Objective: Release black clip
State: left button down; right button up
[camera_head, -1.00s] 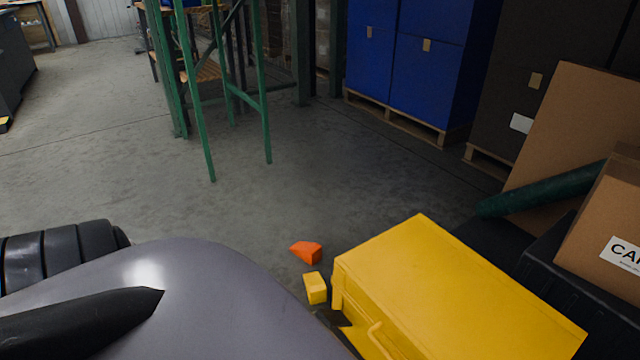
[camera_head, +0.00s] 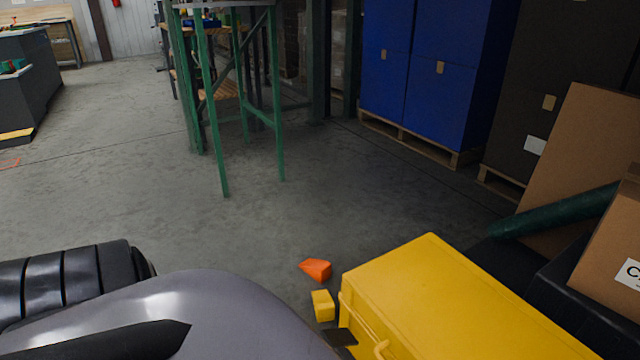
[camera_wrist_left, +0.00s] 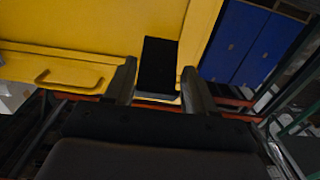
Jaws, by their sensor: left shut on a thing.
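The yellow tote (camera_head: 440,300) stands at the lower right of the head view, its lid closed. It also fills the upper left of the left wrist view (camera_wrist_left: 60,35), with a yellow handle (camera_wrist_left: 72,76) on its front. My left gripper (camera_wrist_left: 158,70) is at the tote. Its two fingers stand on either side of a flat black piece, which looks like the black clip (camera_wrist_left: 158,58), and are shut on it. A dark piece (camera_head: 340,337) shows beside the tote in the head view; I cannot tell whether it is the clip. My right gripper is not in view.
An orange piece (camera_head: 316,269) and a small yellow block (camera_head: 323,305) are left of the tote. Cardboard boxes (camera_head: 607,255) and a green tube (camera_head: 555,210) lie to the right. A green frame (camera_head: 215,110) and blue boxes (camera_head: 435,80) stand behind. The middle floor is clear.

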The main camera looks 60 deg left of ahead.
pick_arm(q)
jog(key=shift+w+d, duration=0.1)
jog(key=shift+w, duration=0.15)
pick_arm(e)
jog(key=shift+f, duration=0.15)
pick_arm(q)
jog(key=shift+c, duration=1.8)
grip_release()
jog(key=shift+s, duration=0.1)
jog(key=s+p, duration=0.1)
jog(key=s, duration=0.6)
jog(key=shift+a, duration=0.3)
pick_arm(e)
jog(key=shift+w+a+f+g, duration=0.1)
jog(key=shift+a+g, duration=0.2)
